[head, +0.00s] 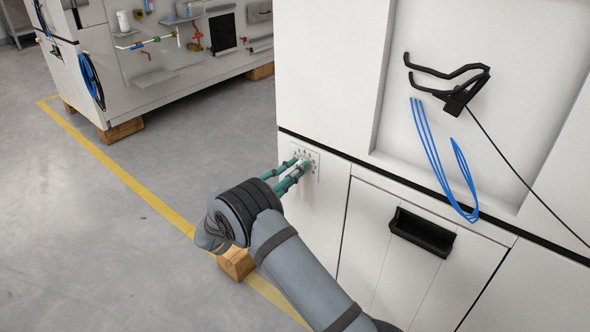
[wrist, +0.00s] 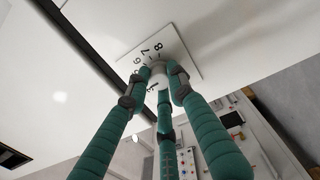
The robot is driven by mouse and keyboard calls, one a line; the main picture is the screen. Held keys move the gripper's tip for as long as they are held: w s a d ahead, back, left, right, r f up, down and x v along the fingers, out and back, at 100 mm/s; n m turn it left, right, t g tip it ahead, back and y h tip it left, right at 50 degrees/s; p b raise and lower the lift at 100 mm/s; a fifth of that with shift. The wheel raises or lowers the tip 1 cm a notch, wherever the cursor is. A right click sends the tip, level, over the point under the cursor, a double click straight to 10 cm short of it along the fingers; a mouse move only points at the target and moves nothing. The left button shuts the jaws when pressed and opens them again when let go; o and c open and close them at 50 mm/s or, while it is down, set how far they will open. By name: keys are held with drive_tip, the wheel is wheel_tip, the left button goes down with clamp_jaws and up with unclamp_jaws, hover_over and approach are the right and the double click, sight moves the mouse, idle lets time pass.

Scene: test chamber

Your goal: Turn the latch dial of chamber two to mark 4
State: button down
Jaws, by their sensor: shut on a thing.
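The latch dial is a small pale knob on a white square plate (head: 313,157) on the front of the white chamber. In the wrist view the knob (wrist: 158,76) sits between my teal fingers, and the plate (wrist: 183,48) carries dark numbers around it. An 8 and a 7 are readable; other marks are partly hidden by the fingers, and I cannot tell where the dial points. My gripper (head: 301,166) is closed around the knob; it also shows in the wrist view (wrist: 157,80), with three fingers touching the knob from different sides.
A black recessed handle (head: 422,232) is on the cabinet doors right of the dial. Blue cables (head: 440,165) and a black bracket (head: 450,85) hang in the recess above. A wooden block (head: 237,263) lies low near my arm. Open floor lies left.

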drive_tip(key=shift+d, duration=0.1)
drive_tip(key=c, duration=1.6)
unclamp_jaws()
drive_tip(key=shift+o, duration=0.4)
drive_tip(key=v, duration=1.2)
drive_tip(key=x, duration=1.2)
